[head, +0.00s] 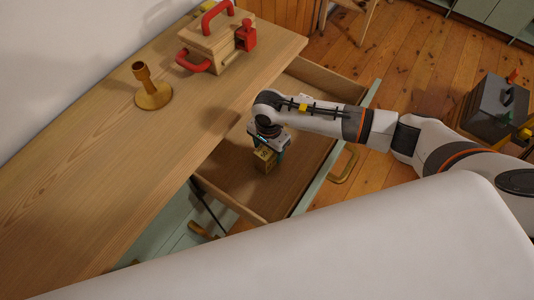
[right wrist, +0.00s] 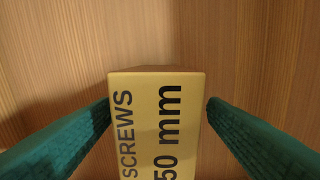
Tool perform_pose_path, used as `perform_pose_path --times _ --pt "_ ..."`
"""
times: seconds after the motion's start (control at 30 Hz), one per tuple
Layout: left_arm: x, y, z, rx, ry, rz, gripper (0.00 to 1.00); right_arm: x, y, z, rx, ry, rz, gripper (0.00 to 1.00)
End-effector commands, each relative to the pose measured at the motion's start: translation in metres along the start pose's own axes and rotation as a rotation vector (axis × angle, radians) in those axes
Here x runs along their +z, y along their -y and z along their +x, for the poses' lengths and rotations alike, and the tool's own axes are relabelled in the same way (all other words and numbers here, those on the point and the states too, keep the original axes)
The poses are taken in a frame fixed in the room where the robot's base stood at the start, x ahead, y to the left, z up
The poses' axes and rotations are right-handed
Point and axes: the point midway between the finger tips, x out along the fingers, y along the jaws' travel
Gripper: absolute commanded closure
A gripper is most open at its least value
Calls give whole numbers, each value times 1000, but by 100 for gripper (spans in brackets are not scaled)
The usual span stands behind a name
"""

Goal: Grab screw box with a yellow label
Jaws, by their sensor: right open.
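The screw box (head: 264,159) is a small yellowish box on the wooden floor of an open drawer (head: 231,176). In the right wrist view the screw box (right wrist: 158,124) shows a yellow face with "SCREWS" and "50 mm" in dark print. My right gripper (head: 268,148) reaches down into the drawer over the box. In the right wrist view its two green fingers (right wrist: 158,118) are open, one on each side of the box, with visible gaps to it. The lower end of the box is cut off by that view's edge. My left gripper is not in view.
The drawer's walls and green front with a brass handle (head: 343,166) surround the box. A wooden worktop (head: 80,170) beside it carries a brass candlestick-like piece (head: 150,90) and a wooden case (head: 215,42) with red handles. A dark toolbox (head: 496,105) stands at right.

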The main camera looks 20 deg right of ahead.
Motion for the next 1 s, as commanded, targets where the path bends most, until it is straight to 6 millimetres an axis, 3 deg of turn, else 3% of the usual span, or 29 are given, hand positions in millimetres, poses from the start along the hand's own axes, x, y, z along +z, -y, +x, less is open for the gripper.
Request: perform_pose_path --times 0.3,0.6,0.93,1.0 --pt "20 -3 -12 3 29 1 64 -4 -2 43 -3 -1 0 33" --pt "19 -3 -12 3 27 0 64 -3 -2 49 0 0 -1 33" --pt "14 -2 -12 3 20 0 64 -3 -2 49 0 0 -1 85" --pt "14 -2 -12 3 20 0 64 -3 -3 48 1 0 -1 87"
